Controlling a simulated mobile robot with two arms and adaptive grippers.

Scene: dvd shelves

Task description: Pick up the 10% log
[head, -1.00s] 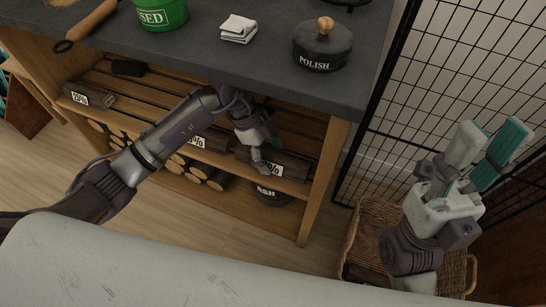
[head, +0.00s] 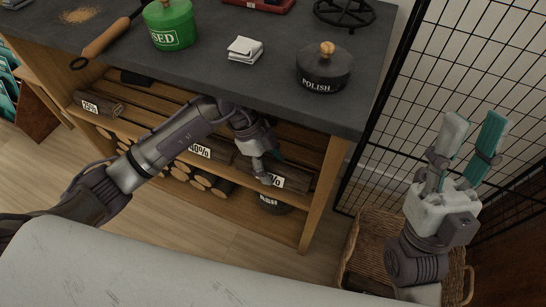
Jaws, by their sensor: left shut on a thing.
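Several dark logs with white percent labels lie on the slatted upper shelf under the dark counter. The right log (head: 298,180) has a label partly covered by my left gripper (head: 265,170), so only its "%" end reads clearly. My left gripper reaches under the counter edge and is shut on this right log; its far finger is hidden. The middle log (head: 217,153) has a label that seems to read 40%, partly beside my arm. The left log (head: 103,105) seems to read 25%. My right gripper (head: 473,128) is open and empty, raised at the right.
The counter (head: 225,80) overhangs the shelf and holds a green tin (head: 170,25), a folded cloth (head: 245,49) and a POLISH pot (head: 324,68). A shelf post (head: 325,190) stands right of the held log. A wicker basket (head: 350,245) and black wire grid (head: 440,60) are at the right.

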